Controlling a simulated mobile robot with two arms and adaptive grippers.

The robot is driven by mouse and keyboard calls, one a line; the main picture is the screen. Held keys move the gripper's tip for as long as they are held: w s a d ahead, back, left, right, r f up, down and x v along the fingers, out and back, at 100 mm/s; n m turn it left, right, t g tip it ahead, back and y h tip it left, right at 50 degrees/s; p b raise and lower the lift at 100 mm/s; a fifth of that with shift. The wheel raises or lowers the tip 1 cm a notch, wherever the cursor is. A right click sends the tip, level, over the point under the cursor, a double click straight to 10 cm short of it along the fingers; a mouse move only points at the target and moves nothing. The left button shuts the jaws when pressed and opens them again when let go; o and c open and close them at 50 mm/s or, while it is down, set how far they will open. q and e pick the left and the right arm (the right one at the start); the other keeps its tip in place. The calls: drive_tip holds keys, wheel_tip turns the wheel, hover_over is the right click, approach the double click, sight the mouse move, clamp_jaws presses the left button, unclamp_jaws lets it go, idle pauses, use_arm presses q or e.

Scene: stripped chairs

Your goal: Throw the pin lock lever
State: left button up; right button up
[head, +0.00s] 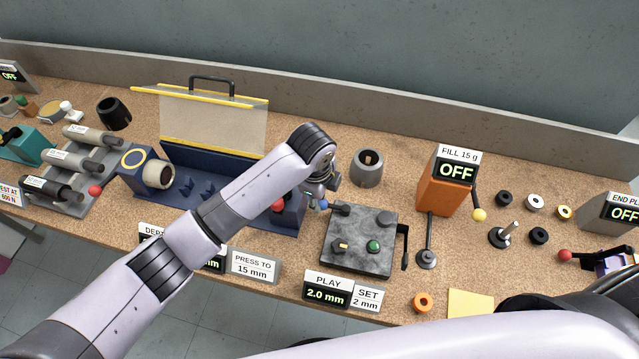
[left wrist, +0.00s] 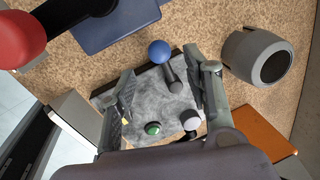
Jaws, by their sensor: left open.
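A grey speckled block fixture (head: 345,258) stands near the bench's front edge, with a green button (head: 374,246) and a small yellow piece on top. A blue ball knob (head: 322,204) on a dark lever sits at the block's back left corner. In the left wrist view, the blue knob (left wrist: 160,52) and its dark stem (left wrist: 173,78) show between the finger lines, over the grey block (left wrist: 155,105). My left gripper (head: 327,192) is above that corner, open, one finger on each side of the lever; contact cannot be told. My right gripper is out of view.
A red ball (left wrist: 20,38) is close to the left wrist camera. A grey cup (head: 367,168) stands behind the block, an orange box (head: 441,190) to its right. A blue press base (head: 250,215) is on the left. Signs (head: 328,290) line the front edge.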

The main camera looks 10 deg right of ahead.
use_arm(q)
wheel_tip(320, 180, up, 6)
drive_tip(key=s, duration=0.1)
drive_tip(key=shift+a, duration=0.4)
